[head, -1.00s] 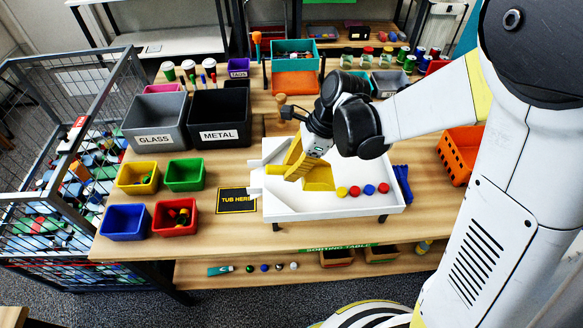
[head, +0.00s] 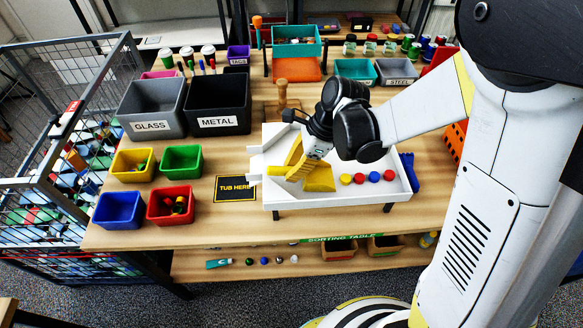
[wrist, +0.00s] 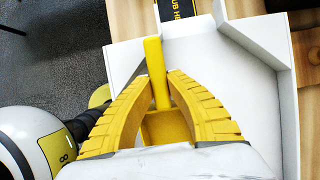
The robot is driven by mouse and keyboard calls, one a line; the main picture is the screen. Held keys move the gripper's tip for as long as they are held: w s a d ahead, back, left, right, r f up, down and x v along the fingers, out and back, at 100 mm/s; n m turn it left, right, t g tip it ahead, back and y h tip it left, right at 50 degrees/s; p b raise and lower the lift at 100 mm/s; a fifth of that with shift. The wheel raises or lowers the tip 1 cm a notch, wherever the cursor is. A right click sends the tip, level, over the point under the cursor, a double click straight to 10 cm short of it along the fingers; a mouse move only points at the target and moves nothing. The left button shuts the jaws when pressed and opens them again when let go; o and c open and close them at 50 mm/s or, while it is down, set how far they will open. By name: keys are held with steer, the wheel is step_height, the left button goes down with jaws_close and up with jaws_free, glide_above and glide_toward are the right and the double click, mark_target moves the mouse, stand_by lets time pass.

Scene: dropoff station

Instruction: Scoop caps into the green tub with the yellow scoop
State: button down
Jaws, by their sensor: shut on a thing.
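The yellow scoop (head: 319,181) is in the white tray (head: 340,201), left of the caps. My gripper (head: 293,167) has its yellow fingers closed around the scoop's handle, which stands up between them in the wrist view (wrist: 153,75). Part of the scoop is hidden behind the fingers. A yellow cap (head: 346,179), a red cap (head: 359,179), a blue cap (head: 374,177) and another red cap (head: 389,175) lie in a row on the tray floor, right of the scoop. The green tub (head: 182,174) stands at the left among other tubs and looks empty.
The "TUB HERE" mat (head: 236,194) is bare, left of the tray. Yellow (head: 133,177), blue (head: 117,222) and red (head: 170,218) tubs surround the green one. GLASS (head: 150,126) and METAL (head: 218,122) bins stand behind. A blue item (head: 409,172) lies right of the tray.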

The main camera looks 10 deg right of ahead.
stand_by(0.3)
steer(key=shift+s+d+b, duration=0.15)
steer(key=shift+d+b, duration=0.25)
steer(key=shift+d, duration=4)
steer(key=shift+s+d+b, duration=0.15)
steer(key=shift+d+b, duration=0.2)
steer(key=shift+d, duration=4.05)
steer(key=shift+a+r+h+p, duration=0.25)
steer(key=shift+a+h+p, duration=0.35)
steer(key=shift+h, duration=0.4)
steer(key=shift+a+h, duration=0.25)
steer(key=shift+h, duration=0.85)
steer(key=shift+r, duration=0.15)
steer(key=a+r+p, duration=0.3)
steer(key=r+p, duration=0.4)
steer(key=r, duration=0.2)
steer(key=shift+w, duration=0.1)
